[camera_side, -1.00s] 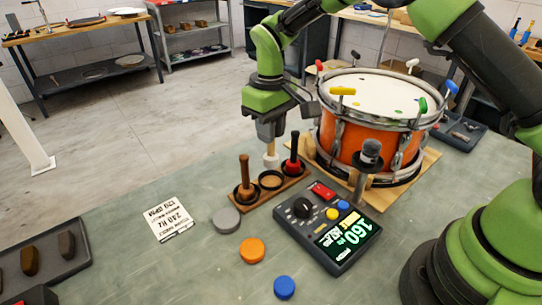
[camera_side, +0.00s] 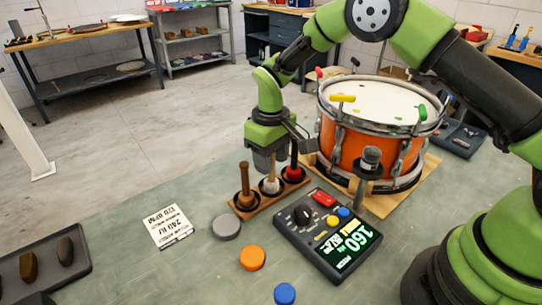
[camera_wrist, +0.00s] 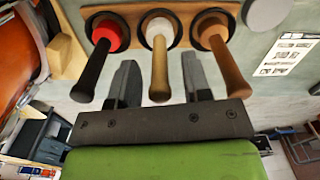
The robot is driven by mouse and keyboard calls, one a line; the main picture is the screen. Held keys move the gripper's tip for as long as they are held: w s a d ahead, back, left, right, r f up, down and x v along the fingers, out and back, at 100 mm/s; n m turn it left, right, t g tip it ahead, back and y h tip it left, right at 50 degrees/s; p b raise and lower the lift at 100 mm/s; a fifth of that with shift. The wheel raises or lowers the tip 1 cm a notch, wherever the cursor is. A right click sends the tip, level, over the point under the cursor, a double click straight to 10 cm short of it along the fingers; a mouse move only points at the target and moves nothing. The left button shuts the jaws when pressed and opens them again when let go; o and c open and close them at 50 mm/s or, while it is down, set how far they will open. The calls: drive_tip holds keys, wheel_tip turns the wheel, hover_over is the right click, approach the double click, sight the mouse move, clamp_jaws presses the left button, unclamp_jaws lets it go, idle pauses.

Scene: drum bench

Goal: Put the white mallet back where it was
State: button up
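The white mallet (camera_side: 271,186) sits head-down in the middle ring of the wooden rack (camera_side: 253,209). In the wrist view its white head (camera_wrist: 157,29) is inside the ring and its tan handle points toward me. My gripper (camera_side: 268,160) is low over the rack, around the handle. In the wrist view my gripper (camera_wrist: 160,68) has its fingers spread, with a gap on each side of the handle. The brown mallet (camera_side: 245,186) and the red-headed mallet (camera_side: 294,172) with a black handle stand in the rings on either side.
An orange drum (camera_side: 368,155) with clips on its rim stands behind right. A control box (camera_side: 328,234) reading 160 lies in front of the rack. Grey (camera_side: 227,227), orange (camera_side: 252,257) and blue (camera_side: 285,293) discs and a printed card (camera_side: 169,227) lie nearby.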

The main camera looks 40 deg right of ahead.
wheel_tip(320, 180, up, 13)
drive_tip(key=shift+f, duration=0.2)
idle(0.4)
drive_tip(key=s+d+r+m+t+y, duration=0.1)
drive_tip(key=s+d+r+m+t, duration=0.25)
drive_tip(key=s+r, duration=0.85)
drive_tip(key=s+f+m+t+y, duration=0.1)
drive_tip(key=s+m+t, duration=0.1)
drive_tip(key=s, duration=1)
drive_tip(key=shift+s+t, duration=0.4)
drive_tip(key=shift+t, duration=0.45)
